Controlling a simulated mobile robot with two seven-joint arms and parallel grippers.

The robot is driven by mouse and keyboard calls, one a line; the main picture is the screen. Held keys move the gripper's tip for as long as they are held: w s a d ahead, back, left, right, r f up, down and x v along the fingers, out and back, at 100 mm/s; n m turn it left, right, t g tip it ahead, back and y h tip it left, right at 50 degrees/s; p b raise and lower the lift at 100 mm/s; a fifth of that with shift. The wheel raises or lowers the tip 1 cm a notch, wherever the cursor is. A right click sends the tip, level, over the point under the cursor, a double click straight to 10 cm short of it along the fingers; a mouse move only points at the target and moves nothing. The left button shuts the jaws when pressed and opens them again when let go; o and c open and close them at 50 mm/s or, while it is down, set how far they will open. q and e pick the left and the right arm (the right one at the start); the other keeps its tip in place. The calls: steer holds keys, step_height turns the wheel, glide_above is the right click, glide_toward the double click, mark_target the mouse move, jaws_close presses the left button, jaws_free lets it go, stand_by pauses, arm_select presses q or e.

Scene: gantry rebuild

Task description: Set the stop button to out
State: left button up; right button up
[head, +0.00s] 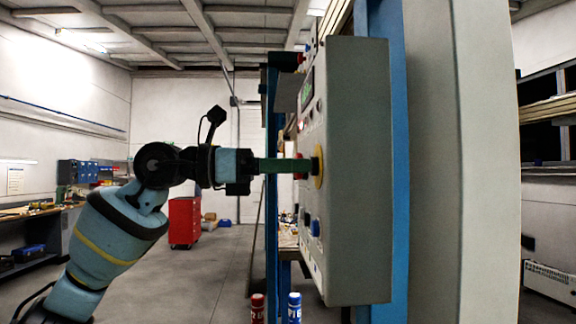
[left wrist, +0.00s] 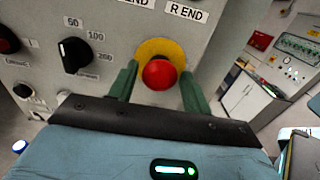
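The stop button is a red mushroom button (left wrist: 159,74) on a yellow round plate (left wrist: 160,50) on the grey control panel in the left wrist view. In the head view its yellow plate (head: 318,167) shows edge-on at the panel's face. My left gripper (left wrist: 162,82) has its two green fingers spread, one on each side of the red button. In the head view the left gripper (head: 298,166) reaches from the left right up to the button. I cannot tell whether the fingers touch it. My right gripper is in neither view.
A blue post (head: 272,180) stands close beyond the arm. A red cabinet (head: 185,222) stands farther back on open floor.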

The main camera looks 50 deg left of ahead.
arm_select(q)
jaws_close()
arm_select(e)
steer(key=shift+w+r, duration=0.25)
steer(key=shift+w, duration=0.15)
arm_select(q)
steer(key=shift+s+a, duration=0.1)
steer(key=shift+a, duration=0.05)
steer(key=shift+s+a, duration=0.15)
steer(key=shift+s, duration=0.1)
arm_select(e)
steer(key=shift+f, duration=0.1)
arm_select(q)
steer(key=shift+c, duration=0.4)
jaws_free()
steer(key=o, duration=0.4)
steer(key=shift+s+a, duration=0.2)
steer(key=shift+s, duration=0.05)
steer(key=shift+c, duration=0.2)
steer(key=shift+w, duration=0.1)
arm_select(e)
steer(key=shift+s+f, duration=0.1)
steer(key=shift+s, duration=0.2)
